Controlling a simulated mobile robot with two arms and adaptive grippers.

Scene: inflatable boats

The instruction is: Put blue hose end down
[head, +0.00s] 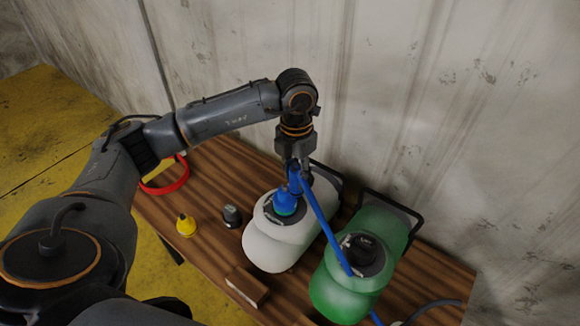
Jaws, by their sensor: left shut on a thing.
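My left gripper (295,168) points down and is shut on the end of the blue hose (322,225), just above the white container (270,249). A blue fitting (285,202) is at the white container's top opening, directly under the gripper; I cannot tell whether it is part of the held hose end. The hose runs down to the right across the green container (340,296) and shows again at the table's lower edge. My right gripper is not in view.
The wooden table (205,178) stands against a stained wall. On it are a yellow cap (186,226), a black cap (232,215), a red ring (167,187), a wooden block (247,287) and a dark cable (436,307). Bare wood shows left of the white container.

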